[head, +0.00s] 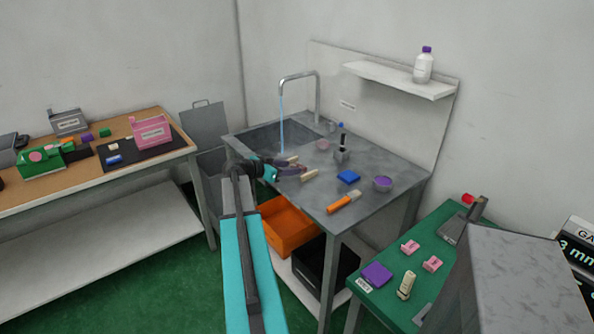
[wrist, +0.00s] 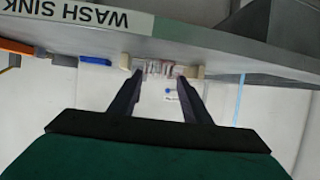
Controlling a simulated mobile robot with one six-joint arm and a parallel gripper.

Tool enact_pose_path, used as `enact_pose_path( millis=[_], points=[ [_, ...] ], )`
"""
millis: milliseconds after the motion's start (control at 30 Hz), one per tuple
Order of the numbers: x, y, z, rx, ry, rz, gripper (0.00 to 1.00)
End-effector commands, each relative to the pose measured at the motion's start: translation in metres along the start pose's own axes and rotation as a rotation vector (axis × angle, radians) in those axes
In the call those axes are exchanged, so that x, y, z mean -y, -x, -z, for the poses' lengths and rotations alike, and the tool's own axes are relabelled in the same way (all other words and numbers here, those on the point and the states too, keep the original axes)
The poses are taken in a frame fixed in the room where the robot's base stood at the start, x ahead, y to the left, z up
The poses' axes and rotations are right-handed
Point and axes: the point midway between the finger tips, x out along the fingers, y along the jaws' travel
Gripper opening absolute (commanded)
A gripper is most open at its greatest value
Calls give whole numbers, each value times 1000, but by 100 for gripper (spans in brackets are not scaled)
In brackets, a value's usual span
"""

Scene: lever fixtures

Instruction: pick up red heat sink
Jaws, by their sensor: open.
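A small pale-pink and reddish finned piece, which looks like the heat sink (wrist: 159,68), shows in the wrist view at the counter's edge. It lies between two beige blocks, the left one (wrist: 125,62) and the right one (wrist: 196,72). My gripper (wrist: 160,76) is open, with one dark fingertip near each side of the piece; I cannot tell whether they touch it. In the head view my gripper (head: 297,169) is low over the grey sink counter (head: 330,202), and it largely hides the piece there.
The faucet (head: 318,95) runs water behind the gripper. Pink pieces (head: 410,247) lie on the green table.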

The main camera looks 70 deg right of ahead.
Motion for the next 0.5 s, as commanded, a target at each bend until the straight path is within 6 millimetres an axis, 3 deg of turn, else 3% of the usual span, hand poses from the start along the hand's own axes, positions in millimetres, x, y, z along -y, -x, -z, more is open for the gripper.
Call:
enact_pose_path(
  millis=[333,500],
  points=[
    [0,-1,0,0,0,0,44],
    [0,-10,3,1,0,0,44]
  ],
)
